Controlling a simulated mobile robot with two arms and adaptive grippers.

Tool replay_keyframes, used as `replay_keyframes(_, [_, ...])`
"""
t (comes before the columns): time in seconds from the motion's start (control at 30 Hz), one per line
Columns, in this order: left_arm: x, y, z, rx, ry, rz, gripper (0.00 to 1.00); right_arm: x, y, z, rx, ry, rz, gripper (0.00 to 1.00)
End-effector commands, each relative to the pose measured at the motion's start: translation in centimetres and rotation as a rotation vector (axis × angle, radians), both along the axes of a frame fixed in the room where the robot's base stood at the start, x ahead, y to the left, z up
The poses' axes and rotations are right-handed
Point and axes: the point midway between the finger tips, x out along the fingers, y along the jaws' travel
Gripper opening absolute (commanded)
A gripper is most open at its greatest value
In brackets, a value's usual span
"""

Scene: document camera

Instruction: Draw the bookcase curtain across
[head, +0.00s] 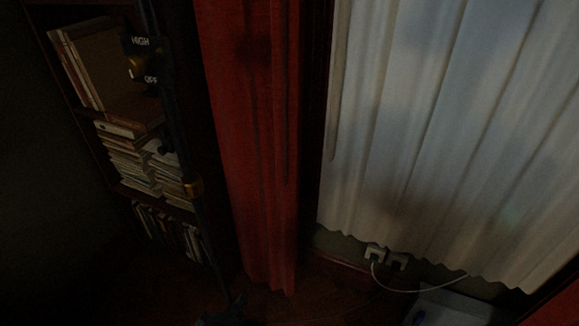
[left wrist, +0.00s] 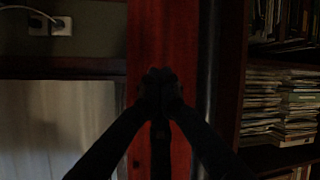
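A long red curtain (head: 250,150) hangs in folds beside the bookcase (head: 115,185) in the head view. The bookcase is open in front, with its books in sight. The curtain also fills the middle of the left wrist view (left wrist: 160,40), where the bookcase stands at the right (left wrist: 235,80). My left gripper (left wrist: 160,80) is a dark shape in front of the red curtain. Its fingertips come together, and I see no cloth clearly pinched between them. Whether they touch the curtain is too dark to tell. I cannot make out either gripper in the head view.
A thin dark stand (head: 190,190) with brass fittings and a HIGH/OFF dial rises between bookcase and red curtain. A pale curtain (head: 420,120) hangs at the right. Below it are wall sockets (head: 385,258) with a white cable and a pale box (head: 455,308) on the floor.

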Motion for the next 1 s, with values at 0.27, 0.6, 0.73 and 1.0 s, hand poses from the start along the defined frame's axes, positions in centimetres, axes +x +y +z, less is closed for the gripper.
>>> replay_keyframes(0.27, [11.1,-1.3,25.7,-0.578,-0.370,0.242,0.00,-0.4,0.4,1.1,0.004,0.006,-0.001,0.40])
replay_keyframes(0.6, [11.6,-2.8,35.8,-1.002,-0.335,0.380,0.00,0.4,1.2,1.6,0.013,-0.005,0.001,0.40])
replay_keyframes(0.73, [12.3,-2.8,36.0,-1.019,-0.328,0.387,0.00,0.3,0.8,1.7,0.009,-0.005,0.002,0.40])
replay_keyframes(1.0, [17.2,-2.9,36.1,-1.017,-0.331,0.386,0.00,0.1,0.4,1.5,0.004,-0.002,0.002,0.40])
